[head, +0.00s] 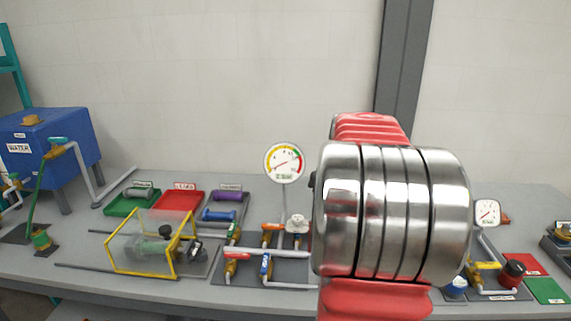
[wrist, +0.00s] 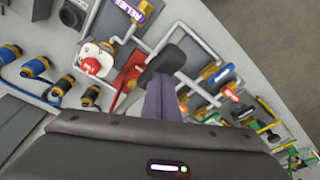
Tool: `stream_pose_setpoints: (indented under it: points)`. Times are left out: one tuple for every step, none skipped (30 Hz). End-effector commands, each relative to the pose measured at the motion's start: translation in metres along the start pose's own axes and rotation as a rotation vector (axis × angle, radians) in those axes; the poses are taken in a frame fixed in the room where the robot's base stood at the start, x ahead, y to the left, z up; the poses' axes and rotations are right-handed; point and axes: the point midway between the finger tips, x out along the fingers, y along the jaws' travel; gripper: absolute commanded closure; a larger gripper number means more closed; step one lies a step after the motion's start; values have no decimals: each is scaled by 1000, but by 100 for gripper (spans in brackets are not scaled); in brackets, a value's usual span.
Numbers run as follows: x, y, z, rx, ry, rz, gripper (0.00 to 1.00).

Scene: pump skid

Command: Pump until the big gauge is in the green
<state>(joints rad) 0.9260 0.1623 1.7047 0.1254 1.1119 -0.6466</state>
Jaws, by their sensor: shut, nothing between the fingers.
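The big gauge (head: 284,162) stands on a post at the middle of the bench in the head view. Its dial has a yellow band at the left, a green one at the upper right and a red one at the right; its thin needle appears to point lower left, outside the green. My gripper (wrist: 164,64) is shut and empty in the wrist view, over the bench piping. A red lever-like part (wrist: 127,80) lies just left of the fingertips; whether they touch cannot be told. No pump handle is clearly identifiable. My arm hides the bench right of the gauge in the head view.
Pipes with valves (head: 266,265) stand below the gauge. A yellow-framed clear guard (head: 110,252) and coloured trays (head: 179,201) are to the left. A smaller gauge (head: 487,212) is at the right. A blue water tank (head: 62,140) stands far left.

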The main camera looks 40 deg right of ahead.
Motion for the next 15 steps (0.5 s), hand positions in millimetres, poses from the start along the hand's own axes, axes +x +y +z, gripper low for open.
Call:
stream_pose_setpoints:
  points:
    - [4, 0, 1, 0, -1, -1, 100]
    - [6, 0, 1, 0, -1, -1, 100]
    - [8, 0, 2, 0, -1, -1, 100]
    - [10, 0, 2, 0, -1, -1, 100]
    - [12, 0, 2, 0, -1, -1, 100]
    - [14, 0, 3, 0, -1, -1, 100]
    - [16, 0, 3, 0, -1, -1, 100]
    - [17, 0, 3, 0, -1, -1, 100]
    - [20, 0, 4, 1, 0, -1, 100]
    - [22, 0, 4, 1, 0, -1, 100]
    - [23, 0, 5, 1, -1, -1, 100]
    - [26, 0, 6, 1, -1, -1, 100]
    - [28, 0, 6, 1, -2, -1, 100]
    - [29, 0, 6, 1, -2, -1, 100]
    - [32, 0, 6, 0, -1, -1, 100]
